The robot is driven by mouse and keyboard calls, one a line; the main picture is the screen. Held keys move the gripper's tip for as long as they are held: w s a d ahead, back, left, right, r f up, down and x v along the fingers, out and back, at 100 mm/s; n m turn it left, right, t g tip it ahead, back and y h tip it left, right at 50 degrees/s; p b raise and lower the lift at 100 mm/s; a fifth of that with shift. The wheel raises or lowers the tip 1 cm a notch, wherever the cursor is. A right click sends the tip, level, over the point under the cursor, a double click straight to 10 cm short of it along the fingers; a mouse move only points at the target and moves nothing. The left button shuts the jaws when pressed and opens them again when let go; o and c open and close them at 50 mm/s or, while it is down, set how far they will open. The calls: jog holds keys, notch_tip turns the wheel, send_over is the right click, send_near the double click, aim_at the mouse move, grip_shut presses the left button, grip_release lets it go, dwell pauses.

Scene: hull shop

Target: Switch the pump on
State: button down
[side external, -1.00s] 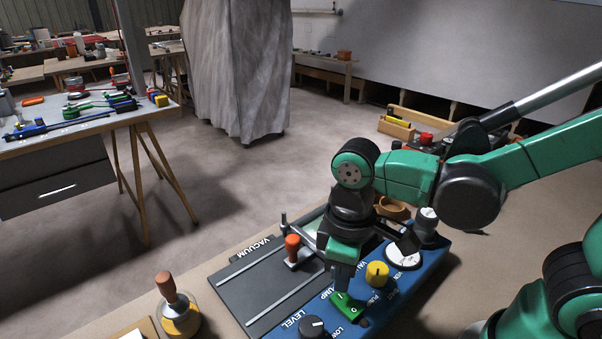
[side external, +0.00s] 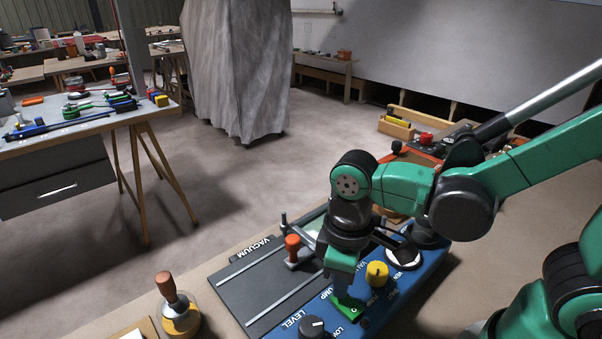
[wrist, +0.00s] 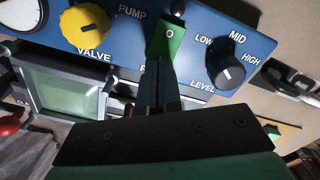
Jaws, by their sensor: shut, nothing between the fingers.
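The pump switch is a green rocker on the blue control panel, beside the PUMP lettering. In the wrist view its O end (wrist: 169,34) faces up and shows clear. My gripper (wrist: 160,72) is shut and empty, with its fingertips at the other end of the rocker, hiding that end. In the side view the green rocker (side external: 346,309) shows just under my gripper (side external: 346,295). The fingertips look touching or very close to it. I cannot tell which way the rocker is tilted.
A yellow valve knob (side external: 377,274) sits close beside the rocker. A red-orange handled lever (side external: 292,246) stands on the dark vacuum plate. A wooden-handled tool (side external: 171,296) stands at left.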

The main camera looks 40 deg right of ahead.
jog(key=shift+f, duration=0.45)
jog(key=shift+r, duration=3.5)
jog(key=w+d+r+m+t, duration=0.1)
jog(key=w+d+m+t, duration=0.3)
jog(key=d+m+t, duration=0.2)
jog(key=shift+d+t, duration=0.6)
jog(key=shift+d, duration=0.5)
